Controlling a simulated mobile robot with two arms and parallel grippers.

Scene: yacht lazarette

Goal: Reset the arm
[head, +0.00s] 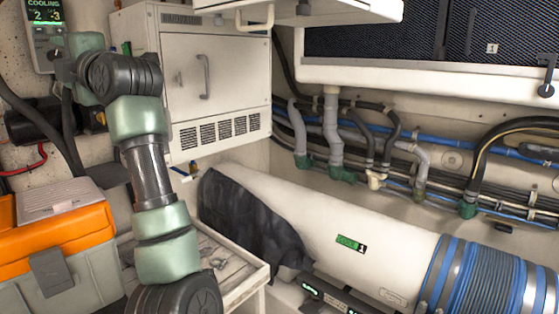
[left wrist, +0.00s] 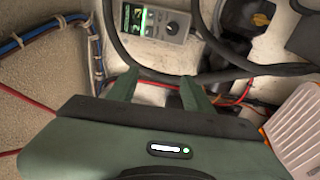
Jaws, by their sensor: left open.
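My left arm (head: 148,170) rises from the bottom of the head view and bends left at the top, with its end near the wall at upper left. In the left wrist view my left gripper (left wrist: 160,88) is open, its two green fingers apart with nothing between them. Beyond the fingers are dark hoses and the wall. A grey cooling controller (head: 44,20) with a green display hangs close to the arm's end; it also shows in the left wrist view (left wrist: 156,22). My right gripper is in neither view.
An orange and grey toolbox (head: 60,250) stands left of the arm. A white cabinet (head: 205,80) is behind it. A large white cylinder (head: 310,215), partly covered in black cloth, lies at right. Pipes and cables (head: 335,130) line the back wall. A red cable (left wrist: 235,100) runs behind the fingers.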

